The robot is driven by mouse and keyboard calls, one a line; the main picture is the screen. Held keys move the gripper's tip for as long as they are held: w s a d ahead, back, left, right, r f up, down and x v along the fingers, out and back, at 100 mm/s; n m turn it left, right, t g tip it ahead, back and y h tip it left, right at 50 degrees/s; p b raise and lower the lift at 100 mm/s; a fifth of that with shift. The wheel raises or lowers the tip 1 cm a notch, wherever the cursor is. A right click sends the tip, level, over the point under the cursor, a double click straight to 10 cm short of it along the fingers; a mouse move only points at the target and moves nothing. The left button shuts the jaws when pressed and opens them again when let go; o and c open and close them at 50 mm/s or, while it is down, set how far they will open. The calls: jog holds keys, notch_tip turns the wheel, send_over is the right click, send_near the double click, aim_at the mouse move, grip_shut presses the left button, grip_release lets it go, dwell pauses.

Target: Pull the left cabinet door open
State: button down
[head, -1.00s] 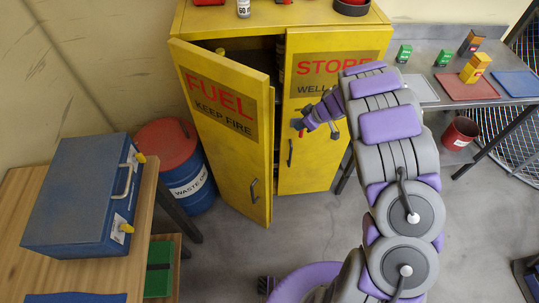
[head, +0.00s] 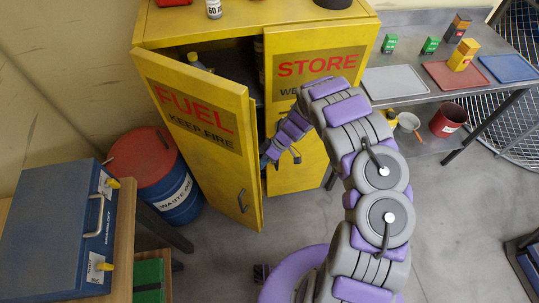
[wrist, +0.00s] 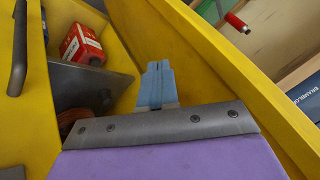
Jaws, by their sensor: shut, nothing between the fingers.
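The left cabinet door (head: 195,133), yellow with a FUEL label, stands partly open in the head view. Its dark handle (head: 243,201) is low near the free edge. My gripper (head: 268,160) is at the gap between this door's free edge and the right cabinet door (head: 300,177). In the wrist view my gripper's light-blue fingers (wrist: 155,84) are shut with nothing between them. They point into the cabinet opening, beside the yellow panel (wrist: 235,85) that appears to be the left door's inner side. Whether they touch it I cannot tell.
A red-and-white box (wrist: 82,46) stands on a grey shelf (wrist: 90,84) inside the cabinet. A blue waste drum (head: 172,185) is left of the door, and a bench with a blue toolbox (head: 50,235) is at left.

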jog(key=s+a, duration=0.1)
jog(key=s, duration=0.1)
jog(key=s+a, duration=0.1)
jog(key=shift+s+a+f+b, duration=0.3)
jog(key=shift+a, duration=0.05)
dwell(0.3)
